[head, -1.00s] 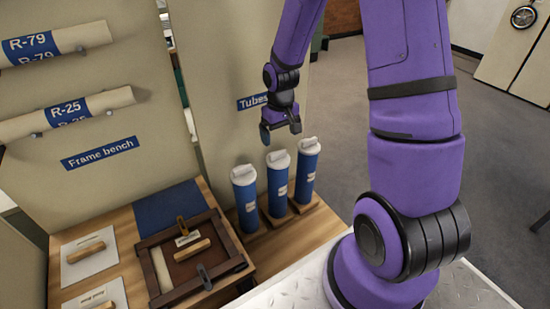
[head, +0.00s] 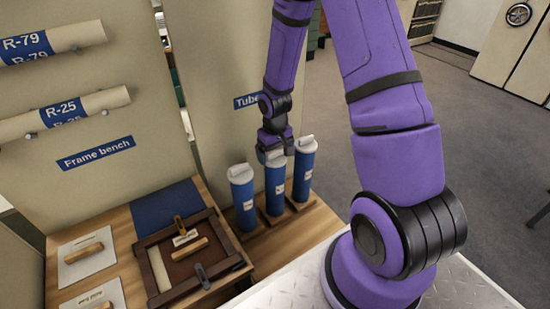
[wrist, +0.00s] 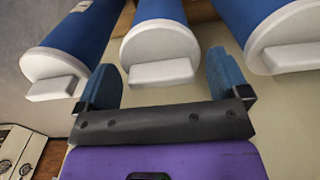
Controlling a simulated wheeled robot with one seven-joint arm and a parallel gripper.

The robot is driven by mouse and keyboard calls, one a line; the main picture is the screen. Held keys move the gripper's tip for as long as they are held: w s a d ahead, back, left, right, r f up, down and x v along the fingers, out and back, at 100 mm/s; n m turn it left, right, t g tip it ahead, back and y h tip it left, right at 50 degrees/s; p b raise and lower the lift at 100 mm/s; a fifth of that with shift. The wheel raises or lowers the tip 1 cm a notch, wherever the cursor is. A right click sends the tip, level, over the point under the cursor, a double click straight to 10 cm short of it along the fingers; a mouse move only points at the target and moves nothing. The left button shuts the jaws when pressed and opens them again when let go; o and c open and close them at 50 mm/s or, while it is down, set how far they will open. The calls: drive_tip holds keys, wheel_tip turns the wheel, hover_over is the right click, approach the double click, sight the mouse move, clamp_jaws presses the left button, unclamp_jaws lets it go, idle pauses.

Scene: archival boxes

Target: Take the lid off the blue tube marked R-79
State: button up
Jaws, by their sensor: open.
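Three blue tubes with white lids stand in a row at the bench's right end: left tube (head: 243,208), middle tube (head: 274,187), right tube (head: 303,172). Their small labels are too small to read, so I cannot tell which is R-79. My gripper (head: 275,153) is open at the top of the middle tube. In the wrist view, my gripper (wrist: 162,66) has a blue finger on each side of the white tab (wrist: 160,73) on the middle lid (wrist: 160,43). I see no contact. The left lid (head: 240,172) and right lid (head: 306,145) are on their tubes.
Neighbouring tubes stand close on both sides. A wooden frame (head: 150,278) lies on the bench to the left. The upright panel behind carries a partly hidden "Tubes" sign (head: 245,101). Pale rolls marked R-79 (head: 75,36) and R-25 (head: 88,104) hang at left.

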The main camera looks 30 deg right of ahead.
drive_tip(key=c, duration=0.6)
